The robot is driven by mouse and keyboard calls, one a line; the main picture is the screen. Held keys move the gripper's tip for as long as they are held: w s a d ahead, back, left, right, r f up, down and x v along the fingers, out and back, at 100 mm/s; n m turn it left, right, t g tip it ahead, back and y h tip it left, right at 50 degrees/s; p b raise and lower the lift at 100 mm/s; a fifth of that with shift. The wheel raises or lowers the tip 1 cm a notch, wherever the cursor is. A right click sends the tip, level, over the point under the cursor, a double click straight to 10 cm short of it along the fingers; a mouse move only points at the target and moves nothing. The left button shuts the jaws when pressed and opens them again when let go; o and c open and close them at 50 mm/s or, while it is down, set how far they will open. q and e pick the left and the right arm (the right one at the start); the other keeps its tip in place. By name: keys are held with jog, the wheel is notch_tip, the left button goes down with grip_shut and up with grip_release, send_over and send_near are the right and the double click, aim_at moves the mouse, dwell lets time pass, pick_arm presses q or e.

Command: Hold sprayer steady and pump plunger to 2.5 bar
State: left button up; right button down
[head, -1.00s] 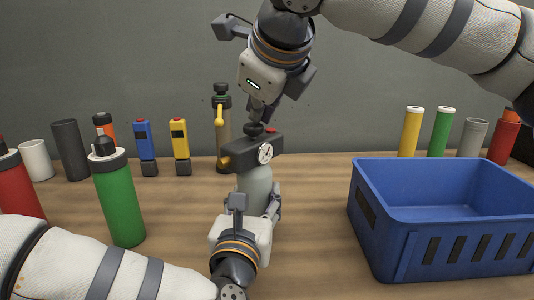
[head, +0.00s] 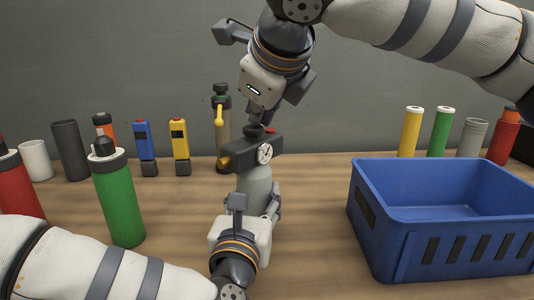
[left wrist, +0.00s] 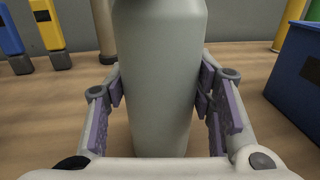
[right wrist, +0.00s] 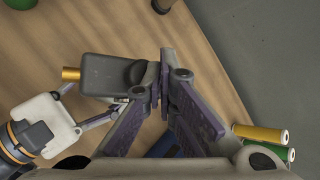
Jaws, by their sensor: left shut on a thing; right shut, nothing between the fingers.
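The sprayer (head: 254,184) stands upright on the table, with a pale grey-green body and a dark head (head: 252,151). The dark plunger knob (head: 256,132) is on top. My left gripper (left wrist: 160,88) is shut around the body, one finger on each side. My right gripper (head: 259,117) is shut and empty, pointing down with its fingertips at the knob.
A blue crate (head: 445,214) stands to the right. A green bottle (head: 119,205) and a red bottle (head: 17,189) stand to the left. Several tools and cylinders line the back, including a yellow-handled sprayer (head: 221,130) close behind. The table between sprayer and crate is clear.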

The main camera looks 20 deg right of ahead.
aim_at(258, 127)
jog(key=shift+f, duration=0.65)
jog(key=shift+r, duration=3.4)
